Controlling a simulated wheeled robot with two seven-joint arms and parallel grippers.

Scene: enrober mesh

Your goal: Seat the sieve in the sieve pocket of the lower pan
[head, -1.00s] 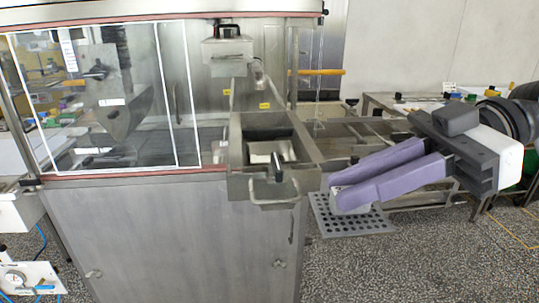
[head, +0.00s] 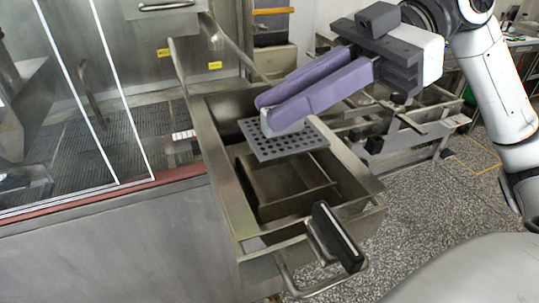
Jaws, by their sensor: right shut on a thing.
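The sieve (head: 312,138) is a grey square plate with rows of round holes. My right gripper (head: 272,114), with purple fingers, is shut on a raised grip on the sieve's upper side. It holds the sieve roughly level above the lower pan (head: 222,190), an open steel box. Inside the pan a smaller rectangular recess (head: 285,184) shows below the sieve; I cannot tell for certain that it is the sieve pocket. The sieve hides part of the pan's interior, and the gap between them is hard to judge. My left gripper is not in view.
A bar handle with a black block (head: 338,236) sticks out at the pan's front. The machine's glass panels (head: 60,110) stand at the left. A steel frame (head: 405,140) stands right of the pan. Speckled floor (head: 430,205) is open at the right.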

